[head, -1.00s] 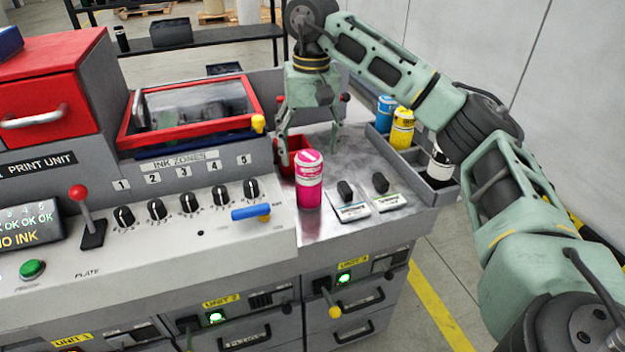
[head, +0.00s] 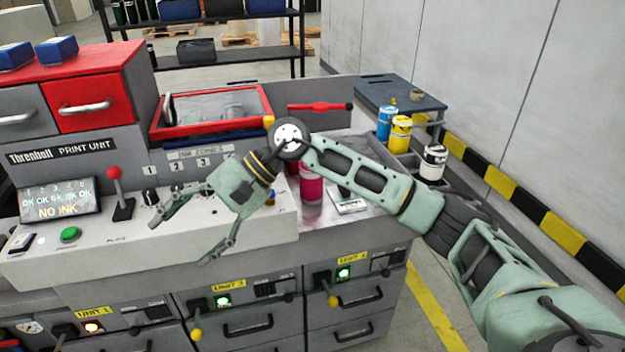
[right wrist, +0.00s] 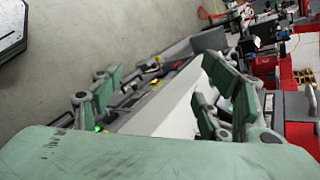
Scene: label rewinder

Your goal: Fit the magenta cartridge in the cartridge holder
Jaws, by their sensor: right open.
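The magenta cartridge (head: 311,187) stands upright on the metal top at the right end of the print unit. My right arm partly covers its upper end. A small red box-like part behind it is mostly hidden by my wrist; I cannot tell whether it is the cartridge holder. My right gripper (head: 181,244) is open and empty, left of the cartridge and in front of the control panel. Its spread fingers also show in the right wrist view (right wrist: 165,92), with nothing between them. My left gripper is not in view.
Blue (head: 386,122), yellow (head: 400,134) and white-and-black (head: 433,163) cartridges stand in a grey rack at the right. A red lever (head: 117,192) and a green button (head: 70,234) are on the panel. Drawers line the front below.

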